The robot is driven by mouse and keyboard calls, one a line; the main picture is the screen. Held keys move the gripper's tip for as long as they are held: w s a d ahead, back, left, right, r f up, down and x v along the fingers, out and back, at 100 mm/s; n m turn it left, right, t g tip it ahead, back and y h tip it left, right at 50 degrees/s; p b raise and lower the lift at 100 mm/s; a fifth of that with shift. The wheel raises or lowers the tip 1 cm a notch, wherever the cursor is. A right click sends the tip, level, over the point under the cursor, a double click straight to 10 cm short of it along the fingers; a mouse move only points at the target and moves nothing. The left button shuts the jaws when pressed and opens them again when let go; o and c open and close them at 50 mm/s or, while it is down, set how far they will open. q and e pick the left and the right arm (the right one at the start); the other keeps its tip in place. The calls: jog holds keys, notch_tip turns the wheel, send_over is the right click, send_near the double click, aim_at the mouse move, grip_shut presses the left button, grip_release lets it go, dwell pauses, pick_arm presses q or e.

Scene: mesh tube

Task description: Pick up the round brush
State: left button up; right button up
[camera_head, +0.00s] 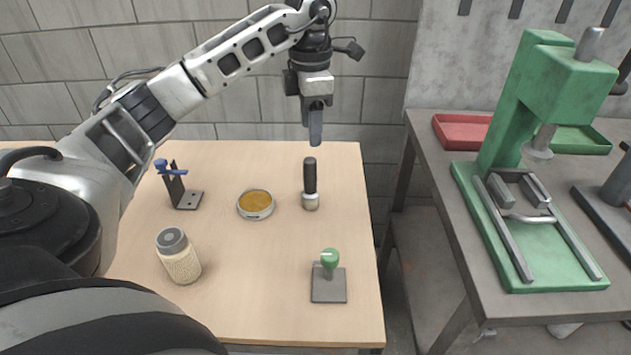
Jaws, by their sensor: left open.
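The round brush (310,186) stands upright near the back right of the wooden table, with a black handle on top and a pale, short head at the bottom. My left gripper (315,128) hangs above and behind the brush, fingers pointing down, with a visible gap between fingertips and handle. It is open and holds nothing; the fingers overlap from this side. My right gripper is not in view.
On the wooden table (230,300) stand a round tin with amber contents (255,204), a black bracket with a blue lever (181,188), a lidded jar (178,256) and a green-knobbed plate (328,278). A grey table (450,190) at right holds a green press (535,110) and a red tray (462,131).

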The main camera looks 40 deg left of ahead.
aim_at(311, 160)
pick_arm(q)
notch_tip(311, 160, down, 8)
jog(key=shift+f, duration=0.1)
jog(key=shift+w+a+f+p, duration=0.1)
jog(key=shift+f+p, duration=0.1)
jog(key=shift+f, duration=0.65)
jog(key=shift+s+a+f+p, duration=0.1)
jog(key=shift+f+p, duration=0.1)
jog(key=shift+f, duration=0.7)
jog(key=shift+w+a+f+p, duration=0.1)
jog(key=shift+f+p, duration=0.1)
jog(key=shift+f, duration=0.65)
jog(key=c, duration=1.1)
